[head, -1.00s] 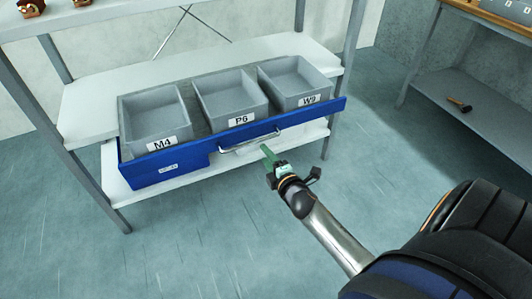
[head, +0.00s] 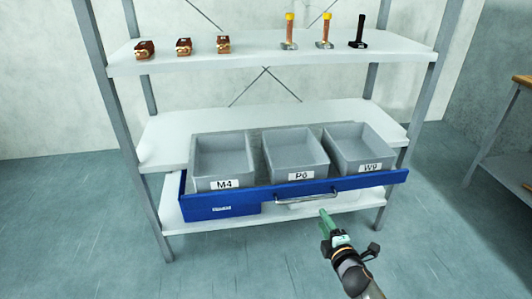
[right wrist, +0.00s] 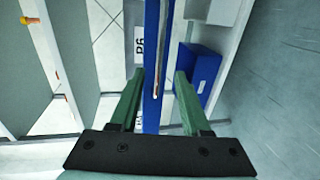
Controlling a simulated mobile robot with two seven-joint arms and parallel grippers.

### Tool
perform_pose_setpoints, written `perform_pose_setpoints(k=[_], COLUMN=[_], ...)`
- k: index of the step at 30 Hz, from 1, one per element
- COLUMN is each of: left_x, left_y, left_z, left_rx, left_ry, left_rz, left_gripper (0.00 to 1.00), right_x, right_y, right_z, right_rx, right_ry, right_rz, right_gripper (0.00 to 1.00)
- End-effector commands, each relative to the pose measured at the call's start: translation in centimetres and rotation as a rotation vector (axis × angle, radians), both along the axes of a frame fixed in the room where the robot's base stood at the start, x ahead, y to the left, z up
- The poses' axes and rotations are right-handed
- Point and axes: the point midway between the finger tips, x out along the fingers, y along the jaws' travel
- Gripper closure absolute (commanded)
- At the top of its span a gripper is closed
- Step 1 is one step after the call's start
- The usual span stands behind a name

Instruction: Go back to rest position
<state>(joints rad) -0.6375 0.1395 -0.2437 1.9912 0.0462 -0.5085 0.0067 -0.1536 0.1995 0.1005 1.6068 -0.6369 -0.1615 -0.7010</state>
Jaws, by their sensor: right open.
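My right gripper (head: 326,222) is in the lower right of the head view, in front of the blue drawer (head: 240,196). Its two green fingers are apart and empty in the right wrist view (right wrist: 158,92). The drawer's metal handle (head: 307,196) lies beyond the fingertips in the head view. In the right wrist view the drawer front (right wrist: 152,60) runs between and beyond the fingers; I cannot tell the exact gap. My left gripper is not in view.
The drawer stands out from a shelf rack (head: 160,150) and holds grey bins M4 (head: 222,158), P6 (head: 296,152) and W9 (head: 360,145). The top shelf bears small brown items (head: 184,47) and upright tools (head: 325,32). A table (head: 515,150) stands at right. Floor in front is clear.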

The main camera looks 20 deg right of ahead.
Motion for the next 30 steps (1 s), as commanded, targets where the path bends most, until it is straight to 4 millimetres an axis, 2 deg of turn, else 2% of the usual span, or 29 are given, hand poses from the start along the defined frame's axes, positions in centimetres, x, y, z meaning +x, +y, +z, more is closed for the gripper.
perform_pose_setpoints(k=[4,7,8,13,15,19,21,24,30], left_x=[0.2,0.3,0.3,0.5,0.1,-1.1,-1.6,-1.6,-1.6], left_y=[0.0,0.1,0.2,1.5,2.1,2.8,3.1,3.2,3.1], left_z=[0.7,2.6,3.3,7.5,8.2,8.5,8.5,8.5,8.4], left_rx=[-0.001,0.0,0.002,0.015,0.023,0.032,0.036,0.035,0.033], left_ry=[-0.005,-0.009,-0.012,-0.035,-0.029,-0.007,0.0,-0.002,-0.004], left_rz=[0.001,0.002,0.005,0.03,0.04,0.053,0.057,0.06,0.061], left_gripper=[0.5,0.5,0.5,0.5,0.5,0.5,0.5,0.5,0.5], right_x=[-0.5,-2.7,-3.8,-11.9,-15.1,-19.6,-21.1,-22.0,-22.1], right_y=[0.5,2.6,3.5,10.9,13.7,17.7,18.9,19.8,19.9], right_z=[0.0,-0.3,-0.4,-1.2,-1.2,-0.9,-0.7,-0.7,-0.9], right_rx=[0.034,0.193,0.271,0.82,1.018,1.286,1.373,1.432,1.439], right_ry=[0.008,0.042,0.059,0.21,0.275,0.372,0.404,0.426,0.429], right_rz=[0.0,-0.009,-0.017,-0.126,-0.19,-0.302,-0.346,-0.377,-0.38], right_gripper=[0.53,0.53,0.53,0.53,0.53,0.53,0.53,0.53,0.53])
